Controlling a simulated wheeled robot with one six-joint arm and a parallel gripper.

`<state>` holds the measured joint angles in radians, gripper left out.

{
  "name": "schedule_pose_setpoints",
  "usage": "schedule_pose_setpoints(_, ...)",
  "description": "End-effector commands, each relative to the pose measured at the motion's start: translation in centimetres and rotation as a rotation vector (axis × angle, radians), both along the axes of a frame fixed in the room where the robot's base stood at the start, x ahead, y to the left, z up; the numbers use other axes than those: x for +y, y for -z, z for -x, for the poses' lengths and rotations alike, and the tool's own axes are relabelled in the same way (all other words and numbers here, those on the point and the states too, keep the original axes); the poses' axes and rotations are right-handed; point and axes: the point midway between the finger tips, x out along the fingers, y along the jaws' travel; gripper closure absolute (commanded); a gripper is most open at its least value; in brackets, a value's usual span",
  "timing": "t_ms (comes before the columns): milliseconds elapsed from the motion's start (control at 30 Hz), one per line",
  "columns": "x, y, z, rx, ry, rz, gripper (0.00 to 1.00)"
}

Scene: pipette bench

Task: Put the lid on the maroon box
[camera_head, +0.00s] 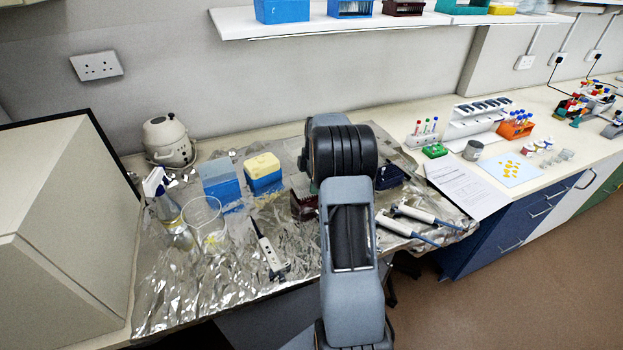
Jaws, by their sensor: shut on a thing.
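The maroon box (302,206) stands on the foil-covered bench, just left of my arm, which hides its right part. I cannot tell from this view whether its top is open. No lid for it can be made out. My gripper is hidden behind my own arm, which rises through the middle of the picture, so its jaws and anything in them do not show.
Pipettes (407,229) and a dark blue box (388,177) lie right of my arm.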

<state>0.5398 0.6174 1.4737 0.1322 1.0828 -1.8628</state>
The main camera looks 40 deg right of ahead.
Motion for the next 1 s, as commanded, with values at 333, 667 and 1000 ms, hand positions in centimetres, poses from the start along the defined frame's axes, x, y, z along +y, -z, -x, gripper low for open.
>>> schedule_pose_setpoints(333, 0.0, 0.4, 0.0, 0.000, 0.000, 0.000, 0.31)
schedule_pose_setpoints(667, 0.0, 1.5, 0.0, 0.000, 0.000, 0.000, 0.31)
schedule_pose_setpoints(1000, 0.0, 1.6, 0.0, 0.000, 0.000, 0.000, 0.31)
